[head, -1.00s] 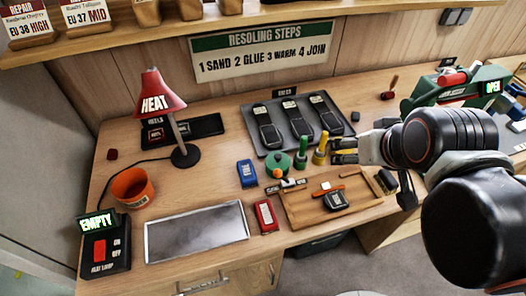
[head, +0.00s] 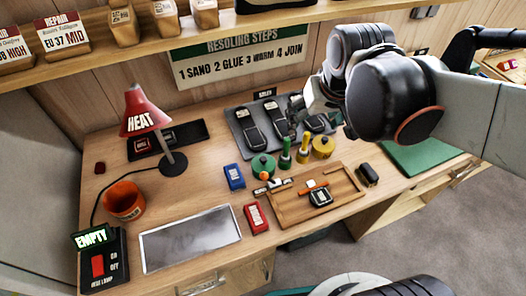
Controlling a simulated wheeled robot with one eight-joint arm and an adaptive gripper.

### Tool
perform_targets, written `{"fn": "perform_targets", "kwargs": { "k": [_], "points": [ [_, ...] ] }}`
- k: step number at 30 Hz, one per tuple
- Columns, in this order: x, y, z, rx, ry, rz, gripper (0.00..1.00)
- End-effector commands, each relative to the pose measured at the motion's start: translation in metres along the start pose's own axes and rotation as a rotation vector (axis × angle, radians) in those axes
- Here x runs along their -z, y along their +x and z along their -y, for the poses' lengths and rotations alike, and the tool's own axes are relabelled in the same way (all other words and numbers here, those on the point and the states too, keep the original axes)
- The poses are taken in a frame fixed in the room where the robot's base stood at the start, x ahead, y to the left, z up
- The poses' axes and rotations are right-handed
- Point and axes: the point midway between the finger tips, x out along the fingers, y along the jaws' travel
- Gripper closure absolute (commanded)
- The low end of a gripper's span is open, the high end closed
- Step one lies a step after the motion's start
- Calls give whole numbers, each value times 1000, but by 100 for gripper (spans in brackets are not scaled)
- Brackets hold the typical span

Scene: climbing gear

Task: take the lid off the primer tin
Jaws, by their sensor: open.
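A round green tin (head: 263,167) with a small orange knob on top stands on the bench, left of the green and yellow upright handles. A round yellow tin (head: 322,147) stands to the right of those handles. Both look covered; no primer label is readable on either, so I cannot tell which is the primer tin. My gripper (head: 296,106) is open, its small fingertips partly hidden against the dark tray, above and behind the tins. It appears empty and apart from both tins.
A grey tray (head: 238,143) with black soles lies behind the tins. A wooden tray (head: 285,215) is in front. A blue block (head: 234,177), a red block (head: 256,218), the heat lamp (head: 146,125) and an orange pot (head: 124,199) stand left. A green mat (head: 420,157) lies right.

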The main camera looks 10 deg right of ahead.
Motion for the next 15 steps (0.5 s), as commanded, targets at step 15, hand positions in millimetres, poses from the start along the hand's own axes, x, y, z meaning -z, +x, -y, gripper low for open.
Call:
{"fn": "perform_targets", "kwargs": {
  "k": [15],
  "points": [
    [56, 62, 60, 11, -47, 265, 26]
  ]
}}
